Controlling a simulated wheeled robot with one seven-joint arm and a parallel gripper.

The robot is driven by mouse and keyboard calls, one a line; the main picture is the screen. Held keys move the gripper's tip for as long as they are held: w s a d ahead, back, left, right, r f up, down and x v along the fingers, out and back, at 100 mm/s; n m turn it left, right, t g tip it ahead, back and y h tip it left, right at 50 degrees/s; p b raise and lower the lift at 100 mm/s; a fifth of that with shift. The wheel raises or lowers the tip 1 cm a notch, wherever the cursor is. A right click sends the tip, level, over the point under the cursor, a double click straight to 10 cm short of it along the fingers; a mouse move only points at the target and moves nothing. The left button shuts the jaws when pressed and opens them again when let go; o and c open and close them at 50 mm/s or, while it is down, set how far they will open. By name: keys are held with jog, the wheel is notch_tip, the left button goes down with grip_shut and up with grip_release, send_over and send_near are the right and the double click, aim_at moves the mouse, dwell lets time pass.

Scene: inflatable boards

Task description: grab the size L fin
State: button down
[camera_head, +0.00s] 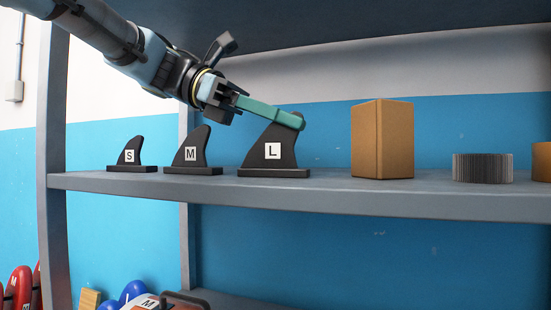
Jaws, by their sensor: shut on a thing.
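The black size L fin (281,152) stands upright on its flat base on the grey shelf, with a white "L" label on its side. My gripper (299,121) reaches in from the upper left, and its green fingers are shut on the tip of the L fin. The far finger is largely hidden, and the fin's very tip is covered by the fingers. The smaller size M fin (189,153) and size S fin (129,155) stand to the left on the same shelf, apart from the gripper.
The grey shelf (330,196) has an upper shelf (350,22) above it. A brown box (382,139) stands just right of the L fin, with a dark ribbed cylinder (482,168) further right. A grey post (54,150) rises at the left. Red and blue items lie below.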

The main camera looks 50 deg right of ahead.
dwell(0.3)
jog(key=shift+r, duration=0.85)
jog(key=shift+s+a+r, duration=0.1)
jog(key=shift+a+r, duration=0.1)
jog(key=shift+r, duration=0.75)
jog(key=s+a+b, duration=0.2)
jog(key=a+b, duration=0.1)
jog(key=a, duration=0.5)
jog(key=s+a+b, duration=0.3)
jog(key=a+b, duration=0.1)
jog(key=a, duration=0.4)
jog(key=shift+s+a, duration=0.25)
jog(key=shift+a, duration=0.1)
